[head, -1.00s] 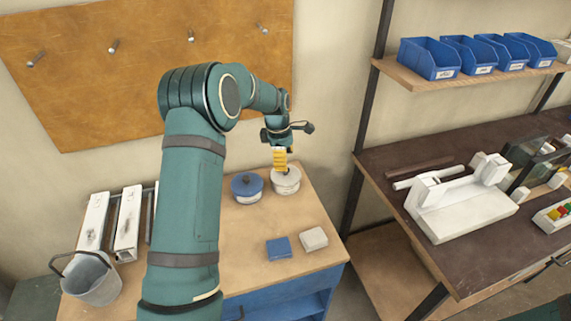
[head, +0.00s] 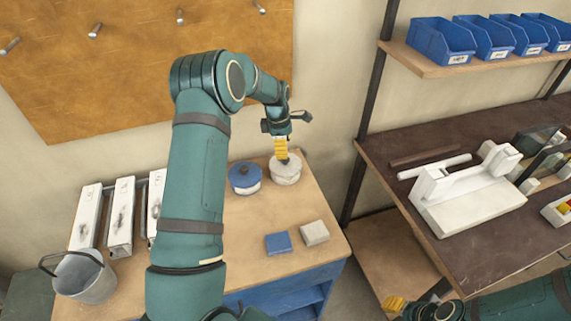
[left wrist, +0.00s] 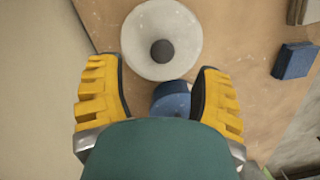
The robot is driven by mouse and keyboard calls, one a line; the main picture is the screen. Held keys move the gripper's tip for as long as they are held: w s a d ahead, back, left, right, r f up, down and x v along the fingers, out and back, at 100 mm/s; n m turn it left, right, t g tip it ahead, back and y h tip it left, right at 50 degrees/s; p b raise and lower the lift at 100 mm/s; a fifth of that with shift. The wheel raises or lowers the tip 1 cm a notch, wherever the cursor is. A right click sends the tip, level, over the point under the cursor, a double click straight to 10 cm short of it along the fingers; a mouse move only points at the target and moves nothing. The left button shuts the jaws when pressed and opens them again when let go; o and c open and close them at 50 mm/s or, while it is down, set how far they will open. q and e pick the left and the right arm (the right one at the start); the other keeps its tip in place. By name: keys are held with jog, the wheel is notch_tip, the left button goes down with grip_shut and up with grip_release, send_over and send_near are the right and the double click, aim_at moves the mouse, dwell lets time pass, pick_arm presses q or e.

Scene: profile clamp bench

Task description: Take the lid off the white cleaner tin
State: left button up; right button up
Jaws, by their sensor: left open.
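The white cleaner tin (head: 286,174) stands upright on the wooden bench top, its lid on. In the left wrist view the round white lid (left wrist: 140,55) shows from above, with a dark knob (left wrist: 162,51) at its centre. My left gripper (head: 281,152) is above the tin, yellow fingers pointing down. In the left wrist view the fingers (left wrist: 160,72) are spread wide and empty, with the knob a little beyond their tips. The fingers hide part of the lid in the head view. My right gripper (head: 396,303) shows only partly at the bottom right, away from the tin.
A blue tin (head: 245,182) with a knobbed lid stands just left of the white one. A blue block (head: 278,243) and a pale block (head: 315,233) lie at the bench's front. A grey bucket (head: 88,280) and white profiles (head: 122,220) are at the left.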

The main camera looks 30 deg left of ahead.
aim_at(286, 162)
pick_arm(q)
jog(key=shift+d+f, duration=0.2)
jog(key=shift+f, duration=1.25)
jog(key=shift+d+f, duration=0.2)
jog(key=shift+f, duration=1.25)
grip_shut()
